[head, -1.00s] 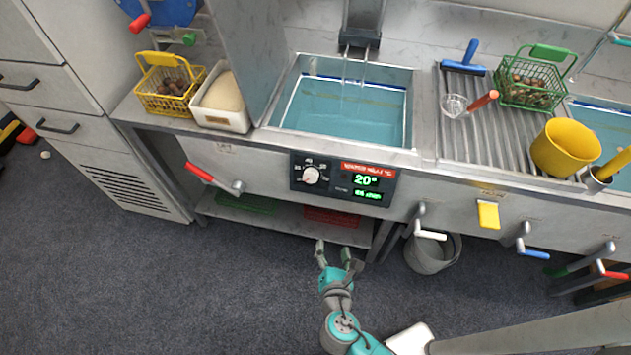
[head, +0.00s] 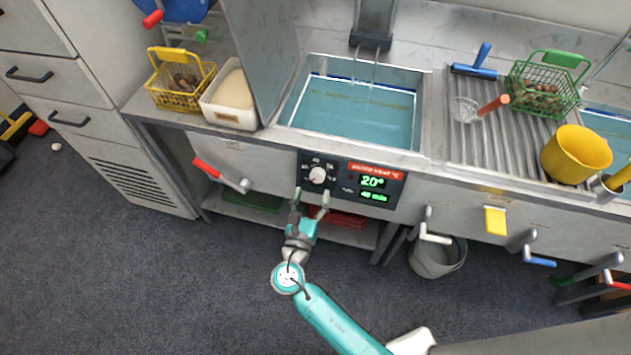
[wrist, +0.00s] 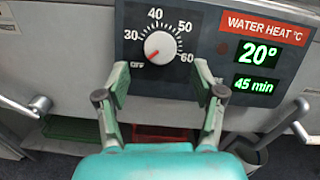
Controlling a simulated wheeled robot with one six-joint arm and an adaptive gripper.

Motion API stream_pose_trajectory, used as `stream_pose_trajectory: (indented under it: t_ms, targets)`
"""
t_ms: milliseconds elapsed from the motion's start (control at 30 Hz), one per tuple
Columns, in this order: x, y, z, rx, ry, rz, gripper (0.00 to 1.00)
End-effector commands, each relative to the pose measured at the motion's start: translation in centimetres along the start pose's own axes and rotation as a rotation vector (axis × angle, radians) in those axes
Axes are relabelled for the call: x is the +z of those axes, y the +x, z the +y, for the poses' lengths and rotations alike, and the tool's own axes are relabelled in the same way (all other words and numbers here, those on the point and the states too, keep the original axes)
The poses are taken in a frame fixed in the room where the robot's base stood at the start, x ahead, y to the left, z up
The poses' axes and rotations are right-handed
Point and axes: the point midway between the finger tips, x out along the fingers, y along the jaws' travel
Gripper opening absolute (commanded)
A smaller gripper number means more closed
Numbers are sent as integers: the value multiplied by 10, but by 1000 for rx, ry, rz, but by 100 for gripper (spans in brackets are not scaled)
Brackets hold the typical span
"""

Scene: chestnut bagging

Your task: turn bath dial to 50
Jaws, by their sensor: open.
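The bath dial (head: 317,174) is a round white knob on a dark panel (head: 345,192) on the front of the bath. It also shows in the wrist view (wrist: 160,47), with marks 30, 40, 50, 60 and OFF. Its red pointer is turned to the lower left, at OFF. The display (wrist: 259,54) beside it reads 20° and 45 min. My gripper (head: 310,200) is open and empty, just below the dial in the head view. In the wrist view its fingers (wrist: 161,80) stand apart, below and to either side of the knob, and do not appear to grip it.
A red-handled lever (head: 222,176) is left of the panel, and a white-handled lever (head: 430,232) is to its right. A grey bucket (head: 438,258) stands below on the floor. The water bath (head: 355,100) is above the panel.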

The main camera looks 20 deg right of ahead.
Motion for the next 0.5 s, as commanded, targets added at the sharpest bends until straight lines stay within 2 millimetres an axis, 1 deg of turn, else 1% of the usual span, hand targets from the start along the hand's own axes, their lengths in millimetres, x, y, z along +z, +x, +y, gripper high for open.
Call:
stream_pose_trajectory:
  t_ms: [33,200,333,500]
  targets:
    - [1,10,-1,-5,2,0,68]
    - [1,33,0,-3,1,0,68]
    - [0,43,0,0,1,1,68]
    - [0,48,0,1,1,1,68]
